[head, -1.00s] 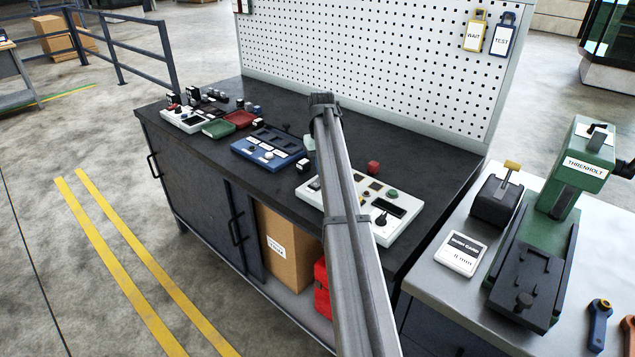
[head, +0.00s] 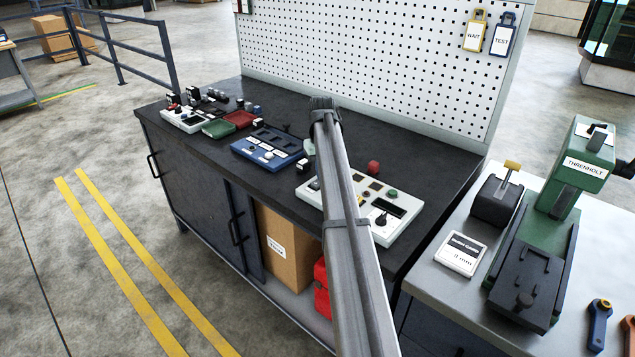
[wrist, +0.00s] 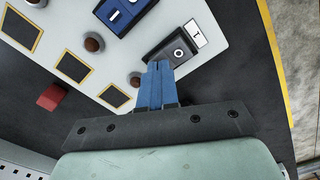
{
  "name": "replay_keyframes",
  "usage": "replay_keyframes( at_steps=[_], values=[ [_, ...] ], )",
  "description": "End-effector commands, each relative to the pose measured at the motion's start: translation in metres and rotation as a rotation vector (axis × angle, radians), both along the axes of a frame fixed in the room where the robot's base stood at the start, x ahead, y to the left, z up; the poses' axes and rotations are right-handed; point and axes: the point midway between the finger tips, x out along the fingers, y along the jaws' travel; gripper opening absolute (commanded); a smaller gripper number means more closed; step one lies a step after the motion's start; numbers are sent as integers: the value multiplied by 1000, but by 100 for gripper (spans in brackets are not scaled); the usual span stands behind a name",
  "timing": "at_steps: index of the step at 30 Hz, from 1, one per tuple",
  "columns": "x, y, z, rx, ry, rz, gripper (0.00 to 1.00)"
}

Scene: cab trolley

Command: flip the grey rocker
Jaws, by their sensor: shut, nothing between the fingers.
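The grey rocker (wrist: 172,49) sits in a dark frame on the pale panel in the wrist view, with a round mark on its face and a small white label beside it. My gripper (wrist: 158,66) has its blue fingers shut together and empty. The fingertips lie over the rocker's near edge in that view; I cannot tell whether they touch it. In the head view the pale control panel (head: 397,229) stands on the dark bench, and my arm covers its middle. The rocker is not distinguishable there and my fingers are hidden.
A blue rocker (wrist: 122,14) sits close to the grey one. Brown round knobs (wrist: 94,43), yellow-edged dark squares (wrist: 73,67) and a red block (wrist: 53,97) are nearby. A blue panel (head: 268,148) stands further left on the bench, with a pegboard (head: 375,60) behind.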

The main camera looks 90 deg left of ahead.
Motion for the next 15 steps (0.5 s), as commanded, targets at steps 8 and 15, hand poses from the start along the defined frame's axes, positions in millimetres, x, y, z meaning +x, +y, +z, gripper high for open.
replay_keyframes(
  at_steps=[8,15],
  values=[
    [0,0,1,0,0,0,0],
    [0,0,14,0,0,0,0]
  ],
)
